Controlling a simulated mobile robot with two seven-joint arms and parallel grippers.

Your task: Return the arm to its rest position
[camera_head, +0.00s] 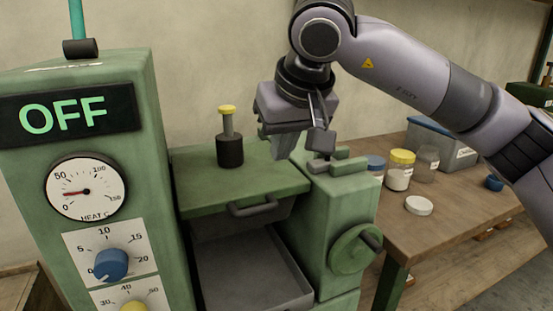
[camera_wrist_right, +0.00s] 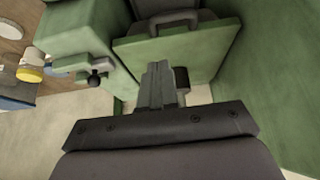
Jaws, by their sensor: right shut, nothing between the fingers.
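My right gripper (camera_head: 285,148) hangs over the green machine, fingers pointing down, above its flat top plate (camera_head: 245,200). It also shows in the right wrist view (camera_wrist_right: 158,72), shut with nothing held. My right arm comes in from the right of the head view and bends at the top. My left gripper is in neither view.
A control panel (camera_head: 60,145) at left reads OFF above a heat dial (camera_head: 84,190). A yellow-capped black post (camera_head: 230,150) stands on the plate. At right, a wooden table (camera_head: 440,228) bears yellow-lidded jar (camera_head: 399,172), white lid (camera_head: 418,206) and blue-edged bin (camera_head: 450,150).

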